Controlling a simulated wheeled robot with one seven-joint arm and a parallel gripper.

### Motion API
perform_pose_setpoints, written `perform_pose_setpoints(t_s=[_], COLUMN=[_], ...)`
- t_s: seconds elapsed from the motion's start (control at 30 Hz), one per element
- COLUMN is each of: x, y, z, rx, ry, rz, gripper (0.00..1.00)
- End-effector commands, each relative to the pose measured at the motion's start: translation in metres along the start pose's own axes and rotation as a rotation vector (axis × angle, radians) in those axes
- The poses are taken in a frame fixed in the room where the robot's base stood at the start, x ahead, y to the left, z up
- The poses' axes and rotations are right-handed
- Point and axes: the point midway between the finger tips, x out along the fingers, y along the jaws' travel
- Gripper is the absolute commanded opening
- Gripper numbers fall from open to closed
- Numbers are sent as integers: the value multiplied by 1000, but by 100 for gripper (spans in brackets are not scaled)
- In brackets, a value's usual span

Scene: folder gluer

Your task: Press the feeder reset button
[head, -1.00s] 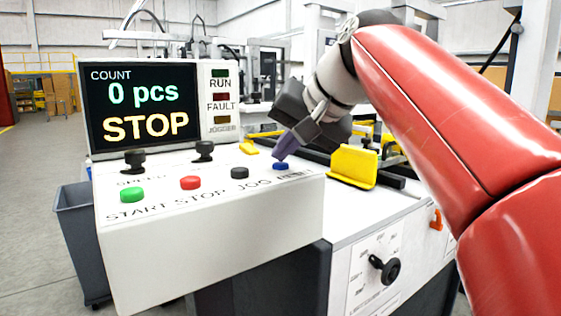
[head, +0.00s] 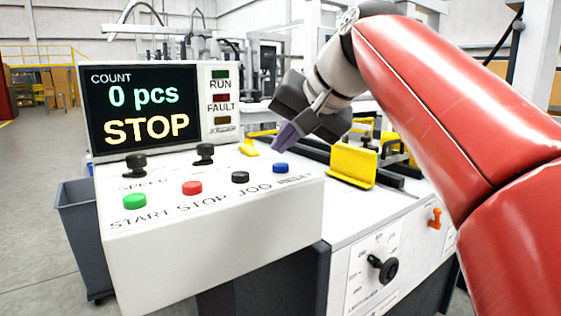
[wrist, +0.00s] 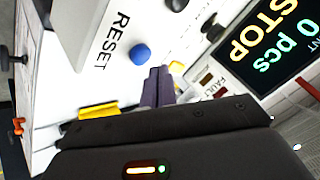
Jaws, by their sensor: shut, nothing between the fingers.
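The feeder reset button is the blue round button (head: 281,168) at the right end of the white control panel (head: 215,225). In the wrist view the blue button (wrist: 140,54) sits beside the word RESET. My gripper (head: 279,147) is shut and empty, its purple fingers above and just behind the button in the head view. In the wrist view the fingertips (wrist: 158,72) are close to the button, with a small gap showing between them and it. The display (head: 143,109) reads 0 pcs and STOP.
A black JOG button (head: 240,177), a red STOP button (head: 192,188) and a green START button (head: 134,201) stand left of the blue one. Two black knobs (head: 136,164) (head: 204,153) stand behind them. A yellow bracket (head: 352,166) stands to the right.

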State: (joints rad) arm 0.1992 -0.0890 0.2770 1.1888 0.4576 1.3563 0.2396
Motion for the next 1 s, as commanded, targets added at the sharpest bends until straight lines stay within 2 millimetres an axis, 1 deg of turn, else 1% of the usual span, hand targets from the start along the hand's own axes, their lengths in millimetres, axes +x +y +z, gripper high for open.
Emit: perform_pose_setpoints(t_s=[0.03,0.2,0.47,1.0], x=[-6,-19,-31,-34], y=[-4,-14,-23,-24], z=[-4,-14,-23,-24], rx=[0,0,-1,0], ry=[0,0,1,1], rz=[0,0,-1,0], gripper=[0,0,0,0])
